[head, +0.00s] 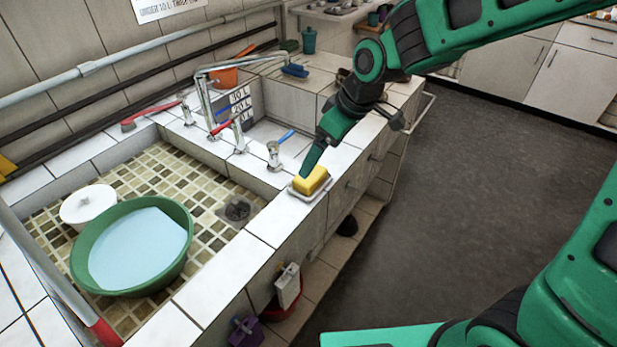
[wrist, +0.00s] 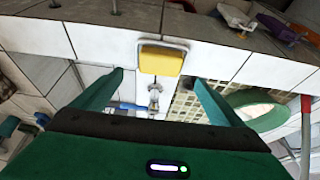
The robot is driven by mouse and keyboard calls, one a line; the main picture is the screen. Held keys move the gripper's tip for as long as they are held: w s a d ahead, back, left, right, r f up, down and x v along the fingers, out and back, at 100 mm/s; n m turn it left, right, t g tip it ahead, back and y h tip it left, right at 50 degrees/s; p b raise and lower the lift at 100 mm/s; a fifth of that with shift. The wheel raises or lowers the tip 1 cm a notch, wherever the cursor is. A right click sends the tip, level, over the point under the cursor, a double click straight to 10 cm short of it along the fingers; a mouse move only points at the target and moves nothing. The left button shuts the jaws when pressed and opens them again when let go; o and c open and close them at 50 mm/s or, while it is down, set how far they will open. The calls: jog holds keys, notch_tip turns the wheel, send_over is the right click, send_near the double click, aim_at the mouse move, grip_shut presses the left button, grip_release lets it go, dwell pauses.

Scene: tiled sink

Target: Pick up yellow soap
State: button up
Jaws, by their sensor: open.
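The yellow soap (head: 313,179) sits on a small pale dish (head: 309,188) on the tiled front ledge of the sink, near its right side. The soap also shows in the wrist view (wrist: 161,61), ahead of and between my two green fingers. My gripper (head: 309,168) is at the soap in the head view, with a finger by its far left side; the other finger is hidden there. In the wrist view my gripper (wrist: 159,82) is open, with nothing between the fingertips. I cannot tell whether a finger touches the soap.
Metal taps (head: 274,152) rise behind the soap. A red-handled brush (head: 150,117) lies on the back ledge. Open dark floor (head: 470,200) lies to the right.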

aim_at(313, 174)
jog(key=shift+x, duration=3.9)
jog(key=shift+d, duration=0.1)
jog(key=c, duration=1.3)
